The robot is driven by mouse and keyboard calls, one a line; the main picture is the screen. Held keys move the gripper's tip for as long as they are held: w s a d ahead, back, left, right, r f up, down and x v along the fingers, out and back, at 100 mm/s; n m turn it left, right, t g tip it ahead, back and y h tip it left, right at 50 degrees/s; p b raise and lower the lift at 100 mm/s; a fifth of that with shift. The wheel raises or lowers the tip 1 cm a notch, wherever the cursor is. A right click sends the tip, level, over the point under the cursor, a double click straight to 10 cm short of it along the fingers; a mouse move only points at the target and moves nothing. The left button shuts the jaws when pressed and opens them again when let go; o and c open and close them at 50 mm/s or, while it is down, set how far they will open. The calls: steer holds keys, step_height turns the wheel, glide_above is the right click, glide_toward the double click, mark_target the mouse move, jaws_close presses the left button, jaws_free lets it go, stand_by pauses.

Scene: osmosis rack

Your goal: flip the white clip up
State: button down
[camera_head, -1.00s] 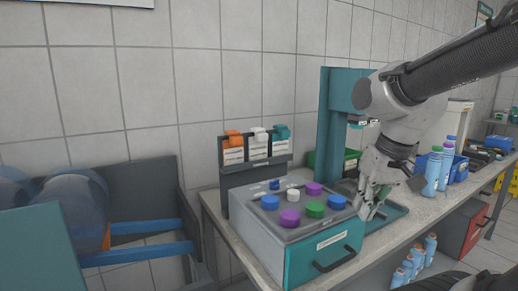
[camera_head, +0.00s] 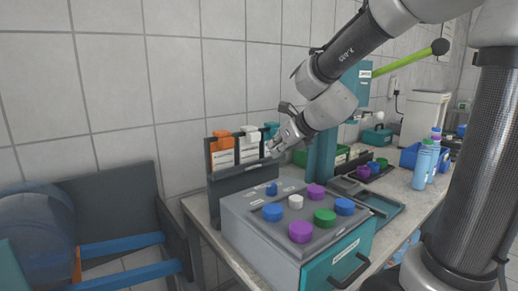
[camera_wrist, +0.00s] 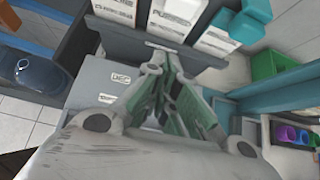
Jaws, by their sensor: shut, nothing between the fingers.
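The white clip (camera_head: 250,130) sits at the top of the middle card on the dark upright rack (camera_head: 240,181), between the orange clip (camera_head: 222,134) and the teal clip (camera_head: 271,129). In the wrist view the white clip (camera_wrist: 212,13) shows at the top edge, partly cut off. My gripper (camera_head: 273,150) is shut and empty, in front of the right-hand card, to the right of and a little below the white clip. In the wrist view my gripper (camera_wrist: 172,62) points at the lower part of the cards. I cannot tell whether it touches them.
A grey box with coloured knobs (camera_head: 263,232) stands below and in front of the rack. A teal column (camera_head: 322,160) rises just right of my gripper.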

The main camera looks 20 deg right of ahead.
mark_target(250, 134)
stand_by(0.4)
steer(key=x, duration=0.9)
steer(key=shift+w+a+f, duration=0.1)
steer(key=shift+f, duration=0.1)
steer(key=shift+w+a, duration=0.15)
steer(key=shift+w, duration=0.1)
steer(key=shift+r, duration=1.9)
